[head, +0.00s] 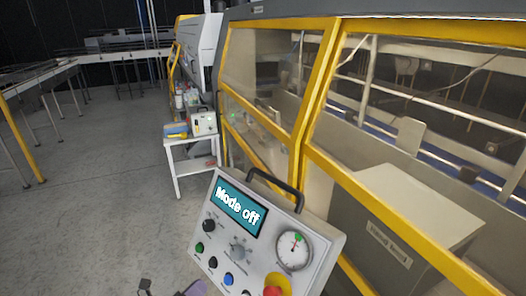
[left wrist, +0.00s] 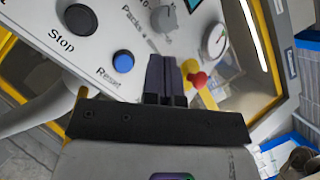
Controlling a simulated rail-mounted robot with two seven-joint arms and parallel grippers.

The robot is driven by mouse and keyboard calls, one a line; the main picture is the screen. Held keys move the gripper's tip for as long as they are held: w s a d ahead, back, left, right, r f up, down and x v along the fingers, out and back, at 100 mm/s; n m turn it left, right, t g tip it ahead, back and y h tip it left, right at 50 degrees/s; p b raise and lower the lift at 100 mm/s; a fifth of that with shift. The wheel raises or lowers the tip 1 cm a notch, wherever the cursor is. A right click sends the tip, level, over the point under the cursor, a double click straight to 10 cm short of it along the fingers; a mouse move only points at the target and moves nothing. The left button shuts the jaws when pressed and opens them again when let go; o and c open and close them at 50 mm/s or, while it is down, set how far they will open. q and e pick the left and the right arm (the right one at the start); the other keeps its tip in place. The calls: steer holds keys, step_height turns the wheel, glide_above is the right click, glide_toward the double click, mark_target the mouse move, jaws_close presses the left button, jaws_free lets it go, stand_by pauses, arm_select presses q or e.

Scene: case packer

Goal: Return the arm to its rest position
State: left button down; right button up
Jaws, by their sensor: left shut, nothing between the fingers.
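My left gripper (left wrist: 163,60) is shut and empty. In the left wrist view its dark fingers stand together in front of the control panel (left wrist: 60,40), between the blue Reset button (left wrist: 123,61) and the red knob on yellow (left wrist: 197,79). I cannot tell whether the fingertips touch the panel. In the head view only small parts of my left arm show at the bottom edge, below the control panel (head: 255,228). The panel's screen (head: 237,207) reads "Mode off". My right gripper is in neither view.
The yellow-framed machine enclosure (head: 310,105) with clear windows fills the right. A small white table (head: 190,142) with a boxy device (head: 204,122) stands behind the panel. Conveyors (head: 40,75) stand at the far left. The grey floor (head: 95,190) on the left is clear.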

arm_select(q)
steer(key=a+r+n+y, duration=0.1)
steer(key=a+n+y, duration=0.6)
steer(key=n+y, duration=0.5)
steer(key=a+n+y, duration=0.7)
steer(key=n+y, duration=0.1)
steer(key=n, duration=0.9)
steer(key=s+d+f+n+g+h+p, duration=0.1)
steer(key=s+d+f+g+h+p, duration=0.1)
steer(key=s, duration=0.9)
steer(key=s+d+f+n+g+h+p, duration=0.1)
steer(key=s+d+g+p, duration=0.3)
steer(key=s, duration=0.7)
steer(key=s+d+f+n+g+h+p, duration=0.1)
steer(key=s+d+f+g+h+p, duration=0.2)
steer(key=s+g, duration=0.3)
steer(key=s+d+f, duration=0.1)
steer(key=s, duration=0.4)
steer(key=shift+s+d, duration=0.35)
steer(key=shift+s, duration=0.05)
steer(key=c, duration=1.8)
jaws_free()
steer(key=shift+f, duration=0.1)
steer(key=shift+c, duration=0.2)
